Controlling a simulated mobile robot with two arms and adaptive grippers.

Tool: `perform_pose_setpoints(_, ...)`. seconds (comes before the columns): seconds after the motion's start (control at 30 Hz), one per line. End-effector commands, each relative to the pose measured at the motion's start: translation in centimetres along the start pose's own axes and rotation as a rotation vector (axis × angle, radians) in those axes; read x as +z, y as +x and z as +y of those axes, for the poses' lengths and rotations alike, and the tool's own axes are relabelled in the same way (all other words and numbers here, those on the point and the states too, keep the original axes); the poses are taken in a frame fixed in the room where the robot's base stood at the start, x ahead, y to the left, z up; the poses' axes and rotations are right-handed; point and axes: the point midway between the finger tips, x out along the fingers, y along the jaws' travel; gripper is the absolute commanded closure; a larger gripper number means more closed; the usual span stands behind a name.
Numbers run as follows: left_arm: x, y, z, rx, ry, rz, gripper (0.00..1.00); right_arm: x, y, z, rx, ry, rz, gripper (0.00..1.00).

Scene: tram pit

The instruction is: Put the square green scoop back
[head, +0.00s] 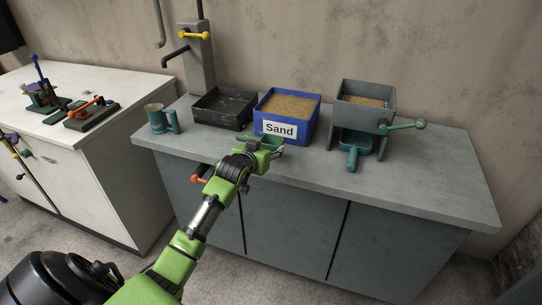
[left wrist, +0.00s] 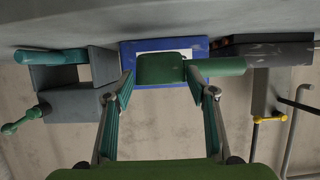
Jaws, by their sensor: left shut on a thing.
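The square green scoop (left wrist: 162,68) is at the tips of my left gripper (left wrist: 160,80) in the left wrist view, its handle running to the right. That view is upside down. My left gripper (head: 268,150) is shut on the scoop, in front of the blue sand box. In the head view the green scoop (head: 250,137) shows only partly behind the gripper, just over the grey counter. How far above the counter it is, I cannot tell. My right gripper is not in view.
The blue box labelled Sand (head: 303,130) stands on the grey counter (head: 420,185) between a black tray (head: 238,123) and a grey hopper (head: 390,98) with a teal scoop (head: 353,158) beneath. The counter's right end is clear.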

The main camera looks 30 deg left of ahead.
Motion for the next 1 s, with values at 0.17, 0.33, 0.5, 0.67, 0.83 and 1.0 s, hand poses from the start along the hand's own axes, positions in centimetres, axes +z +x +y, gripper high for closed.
perform_pose_setpoints(0.17, 0.5, 1.0, 0.5, 0.0, -0.002, 0.001, 0.71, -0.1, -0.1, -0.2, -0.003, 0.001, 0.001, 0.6)
perform_pose_setpoints(0.33, 2.8, 2.3, 1.0, 0.0, -0.001, -0.004, 0.71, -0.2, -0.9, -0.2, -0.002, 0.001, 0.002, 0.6)
perform_pose_setpoints(0.5, 3.3, 2.6, 1.0, 0.0, 0.0, 0.001, 0.71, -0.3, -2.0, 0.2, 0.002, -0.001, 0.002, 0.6)
perform_pose_setpoints(0.67, 3.6, 2.7, 0.9, 0.0, 0.0, 0.002, 0.71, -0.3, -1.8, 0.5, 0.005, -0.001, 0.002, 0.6)
perform_pose_setpoints(0.83, 3.7, 2.8, 0.9, 0.0, 0.0, 0.001, 0.43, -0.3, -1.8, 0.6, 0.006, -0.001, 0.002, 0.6)
perform_pose_setpoints(1.0, 3.7, 2.7, 0.9, 0.0, 0.0, 0.001, 0.32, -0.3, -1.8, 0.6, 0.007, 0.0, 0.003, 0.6)
